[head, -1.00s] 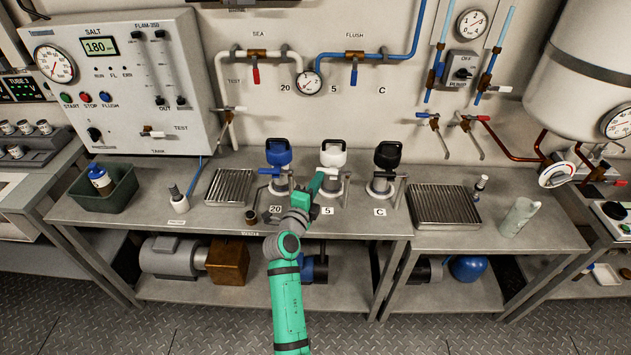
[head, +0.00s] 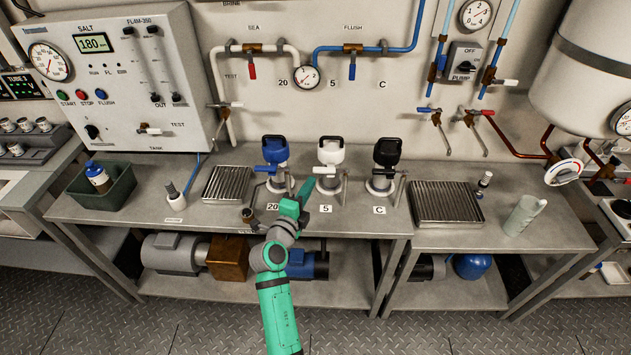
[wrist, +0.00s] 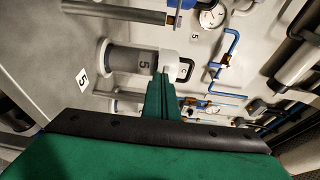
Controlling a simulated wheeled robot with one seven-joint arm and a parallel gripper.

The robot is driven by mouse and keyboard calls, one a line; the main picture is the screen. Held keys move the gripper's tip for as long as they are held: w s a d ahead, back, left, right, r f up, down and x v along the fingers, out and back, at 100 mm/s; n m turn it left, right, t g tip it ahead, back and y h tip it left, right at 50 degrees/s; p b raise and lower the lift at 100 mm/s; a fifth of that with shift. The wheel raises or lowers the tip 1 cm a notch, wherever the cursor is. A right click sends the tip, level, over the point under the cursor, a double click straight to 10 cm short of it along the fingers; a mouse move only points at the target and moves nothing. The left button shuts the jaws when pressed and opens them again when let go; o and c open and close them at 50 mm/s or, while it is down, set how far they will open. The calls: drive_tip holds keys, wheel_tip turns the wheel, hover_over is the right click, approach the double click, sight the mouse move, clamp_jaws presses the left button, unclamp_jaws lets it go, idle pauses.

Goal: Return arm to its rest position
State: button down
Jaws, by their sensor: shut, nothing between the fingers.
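My gripper (head: 305,188) is green and shut, with nothing between its fingers. In the head view it is above the front of the bench, in front of the gap between the blue-capped housing (head: 276,152) and the white-capped housing (head: 331,152). In the wrist view its closed fingers (wrist: 163,92) point towards the white-capped housing marked 5 (wrist: 140,60). Whether they touch it cannot be told from the wrist view; in the head view they look a little apart from it.
A black-capped housing (head: 387,154) stands to the right. Drain grates (head: 228,184) and (head: 445,204), a green bin (head: 104,190) and a pale green cup (head: 523,214) are on the bench. Valves and pipes line the wall.

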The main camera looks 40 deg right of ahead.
drive_tip(key=w+a, duration=0.3)
drive_tip(key=a, duration=0.5)
drive_tip(key=shift+w+a+r, duration=0.2)
drive_tip(key=shift+a+r, duration=0.05)
drive_tip(key=shift+r, duration=0.15)
drive_tip(key=s+a+f+n+t+y, duration=0.5)
drive_tip(key=s+a+f+n+y, duration=0.5)
drive_tip(key=s+a+f+n, duration=0.85)
drive_tip(key=s+a+r+n+y, duration=0.1)
drive_tip(key=s+a+r+n, duration=0.2)
drive_tip(key=s, duration=0.5)
drive_tip(key=s+a+r+n+t+y, duration=0.1)
drive_tip(key=s+a+r+n+y, duration=0.1)
drive_tip(key=s+a, duration=0.4)
drive_tip(key=s+a+r+n+y, duration=0.2)
drive_tip(key=s+a+r+n, duration=0.2)
drive_tip(key=s, duration=0.7)
drive_tip(key=shift+a+r+n+t, duration=0.2)
drive_tip(key=shift+r+n+t, duration=0.15)
drive_tip(key=shift+n, duration=0.9)
drive_tip(key=shift+s, duration=0.1)
